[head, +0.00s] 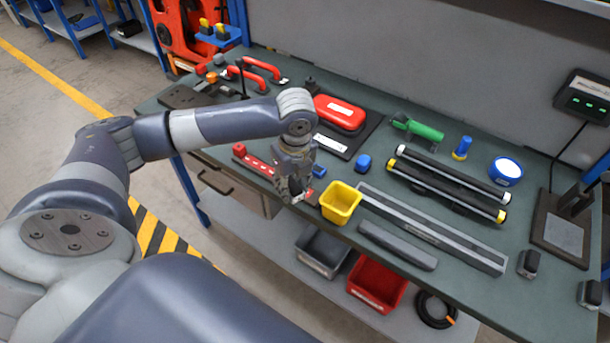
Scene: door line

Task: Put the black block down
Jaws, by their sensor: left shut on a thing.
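My left gripper (296,195) points down near the front edge of the green workbench top (465,262), just left of a yellow bin (340,203). It is shut on a small dark piece, which looks like the black block (294,186). The fingers hide most of the block, and I cannot tell whether it touches the bench. My right gripper is not in view.
A red bar (255,163) lies left of my gripper, and a small blue block (363,163) lies behind the yellow bin. Grey rails (430,230) lie to the right. Dark blocks (528,264) stand at the front right. Bins (377,285) sit on the shelf below.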

